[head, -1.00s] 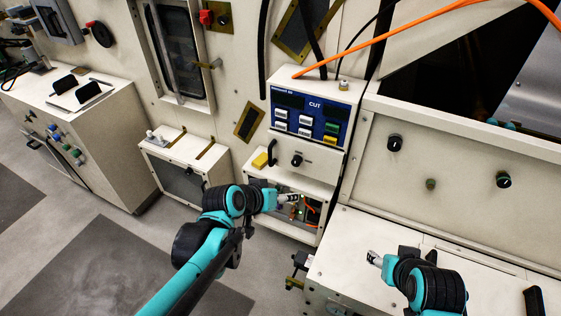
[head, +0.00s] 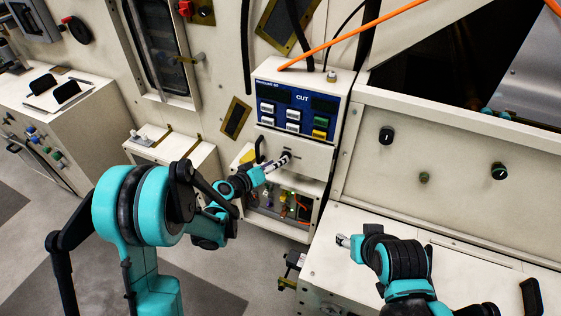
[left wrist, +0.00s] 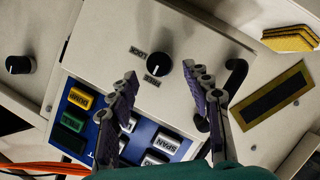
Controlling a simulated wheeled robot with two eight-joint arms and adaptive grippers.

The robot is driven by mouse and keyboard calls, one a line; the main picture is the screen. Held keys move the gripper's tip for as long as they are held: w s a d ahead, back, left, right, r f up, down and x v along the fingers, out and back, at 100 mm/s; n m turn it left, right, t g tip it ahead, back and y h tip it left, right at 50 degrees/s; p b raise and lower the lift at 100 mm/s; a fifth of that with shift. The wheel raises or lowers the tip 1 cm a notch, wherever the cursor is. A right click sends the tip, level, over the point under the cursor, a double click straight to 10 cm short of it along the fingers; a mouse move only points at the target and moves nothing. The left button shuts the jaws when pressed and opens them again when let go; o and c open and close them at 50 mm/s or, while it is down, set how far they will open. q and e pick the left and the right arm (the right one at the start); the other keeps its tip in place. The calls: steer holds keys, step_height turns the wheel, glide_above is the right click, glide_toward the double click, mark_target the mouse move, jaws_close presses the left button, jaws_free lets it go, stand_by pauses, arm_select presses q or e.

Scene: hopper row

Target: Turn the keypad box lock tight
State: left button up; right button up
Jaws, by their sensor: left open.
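The keypad box (head: 300,112) has a blue key panel marked CUT and a pale lower front with the lock, a round black knob. In the left wrist view the knob (left wrist: 158,66) has a pale mark and two small labels beside it, seen upside down. My left gripper (left wrist: 160,76) is open, its fingertips on either side of the knob in that view; contact cannot be told. In the head view my left gripper (head: 284,160) reaches the lower front and mostly hides the knob. My right gripper (head: 343,241) hangs over the white bench at right, its opening unclear.
A black handle (left wrist: 236,74) sits close beside the knob. Below the box is an open bay (head: 285,203) with coloured wires. An orange cable (head: 335,43) passes above the box. A white panel with knobs (head: 445,150) stands to the right.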

arm_select(q)
steer(key=x, duration=0.4)
steer(key=shift+b, duration=0.4)
jaws_close()
